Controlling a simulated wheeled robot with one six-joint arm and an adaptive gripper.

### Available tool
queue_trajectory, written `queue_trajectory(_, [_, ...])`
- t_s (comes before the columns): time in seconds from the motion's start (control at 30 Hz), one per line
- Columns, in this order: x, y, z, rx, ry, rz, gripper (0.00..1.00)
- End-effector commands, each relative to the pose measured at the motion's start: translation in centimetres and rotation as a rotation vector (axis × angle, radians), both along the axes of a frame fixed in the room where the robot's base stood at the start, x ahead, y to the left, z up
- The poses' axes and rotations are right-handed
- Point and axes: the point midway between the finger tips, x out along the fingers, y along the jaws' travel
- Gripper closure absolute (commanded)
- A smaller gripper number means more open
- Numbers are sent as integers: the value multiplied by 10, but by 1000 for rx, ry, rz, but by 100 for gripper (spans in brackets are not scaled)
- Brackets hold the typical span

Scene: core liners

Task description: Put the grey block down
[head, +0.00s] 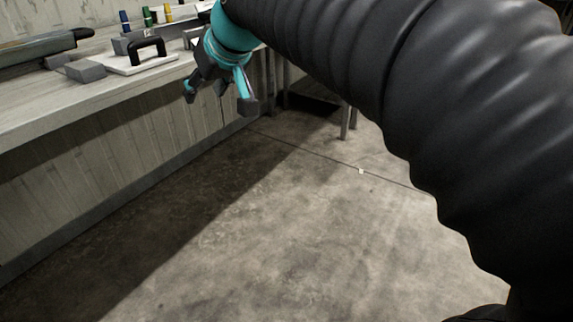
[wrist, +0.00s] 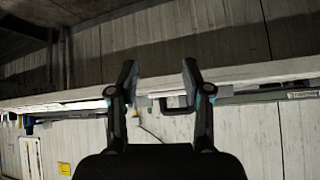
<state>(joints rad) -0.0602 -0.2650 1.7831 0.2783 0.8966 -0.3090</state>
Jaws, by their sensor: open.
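A grey block (head: 85,71) lies on the workbench, left of a white board with a black handle. Another grey shape (head: 122,44) sits behind the handle; I cannot tell whether it is a separate block. My gripper (head: 218,101) is open and empty, in the air off the front edge of the bench, right of the block. In the wrist view my gripper (wrist: 160,78) shows its two fingers spread with nothing between them. I cannot make out the grey block in the wrist view.
The workbench (head: 50,118) runs along the left, its front part bare. The white board (head: 140,65) carries the black handle (head: 147,50). Small coloured bottles (head: 146,16) stand at the back. A long dark object (head: 40,48) lies far left. The concrete floor (head: 260,220) is clear.

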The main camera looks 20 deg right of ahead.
Motion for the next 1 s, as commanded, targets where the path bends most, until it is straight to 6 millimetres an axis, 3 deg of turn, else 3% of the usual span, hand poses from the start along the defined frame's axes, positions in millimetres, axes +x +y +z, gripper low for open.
queue_trajectory(0.03, [-27, -10, -19, -10, 28, -31, 51])
queue_trajectory(0.2, [-107, -38, -89, -48, 130, -139, 51])
queue_trajectory(0.3, [-149, -53, -131, -69, 180, -197, 51])
queue_trajectory(0.43, [-191, -65, -174, -91, 230, -253, 51])
queue_trajectory(0.63, [-218, -75, -205, -107, 262, -293, 51])
queue_trajectory(1.0, [-219, -75, -206, -108, 265, -294, 51])
